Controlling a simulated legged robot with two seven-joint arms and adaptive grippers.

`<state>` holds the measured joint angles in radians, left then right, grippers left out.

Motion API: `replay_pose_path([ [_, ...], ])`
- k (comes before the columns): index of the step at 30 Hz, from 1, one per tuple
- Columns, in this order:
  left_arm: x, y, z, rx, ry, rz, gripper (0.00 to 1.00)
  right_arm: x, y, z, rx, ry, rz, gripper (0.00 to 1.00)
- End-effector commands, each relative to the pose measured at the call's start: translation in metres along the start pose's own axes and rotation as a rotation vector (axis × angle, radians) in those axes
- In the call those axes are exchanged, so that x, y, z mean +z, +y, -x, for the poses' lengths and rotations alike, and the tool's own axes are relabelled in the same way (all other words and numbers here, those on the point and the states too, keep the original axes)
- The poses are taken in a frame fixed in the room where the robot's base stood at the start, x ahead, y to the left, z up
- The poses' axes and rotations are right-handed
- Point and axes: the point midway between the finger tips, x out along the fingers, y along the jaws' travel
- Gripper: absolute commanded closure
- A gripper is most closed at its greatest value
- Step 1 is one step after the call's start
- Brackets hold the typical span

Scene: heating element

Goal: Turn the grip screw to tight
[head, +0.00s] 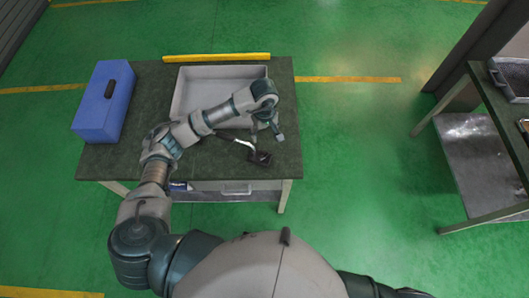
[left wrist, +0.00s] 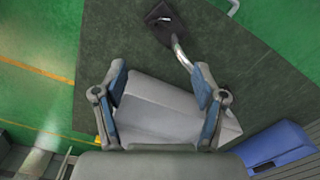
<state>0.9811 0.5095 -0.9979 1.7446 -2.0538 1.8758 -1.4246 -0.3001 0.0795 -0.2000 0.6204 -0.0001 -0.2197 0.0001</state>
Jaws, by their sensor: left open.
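A small heating element with a dark square plate (head: 260,158) and a bent metal tube lies on the table's front right part. In the left wrist view its plate (left wrist: 163,22) is at the top, and its tube (left wrist: 182,52) runs down toward the right finger. I cannot make out the grip screw in either view. My left gripper (head: 267,132) is open above the right side of the table, just behind the element. In the left wrist view its spread fingers (left wrist: 160,76) have nothing held between them. My right gripper is not in view.
The dark table (head: 215,160) carries a grey tray (head: 181,94) at the back middle and a blue toolbox (head: 98,118) at the left. A yellow bar (head: 217,57) runs along the back edge. Another table (head: 495,110) stands far right. The front right tabletop is mostly clear.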

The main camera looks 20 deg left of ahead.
Motion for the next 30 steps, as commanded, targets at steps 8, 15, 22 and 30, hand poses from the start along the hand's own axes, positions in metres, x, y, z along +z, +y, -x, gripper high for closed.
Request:
replay_pose_path([
  [8, 0.002, -0.001, -0.062, -0.005, -0.005, 0.004, 0.29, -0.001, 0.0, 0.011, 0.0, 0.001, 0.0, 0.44],
  [15, 0.001, -0.001, -0.118, -0.004, -0.003, 0.005, 0.29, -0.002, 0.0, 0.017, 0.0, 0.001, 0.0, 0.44],
  [22, 0.0, 0.0, -0.151, -0.001, -0.001, 0.004, 0.29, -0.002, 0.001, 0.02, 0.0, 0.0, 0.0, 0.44],
  [30, 0.0, 0.0, -0.159, -0.001, 0.0, 0.003, 0.29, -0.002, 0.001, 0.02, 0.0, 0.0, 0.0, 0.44],
])
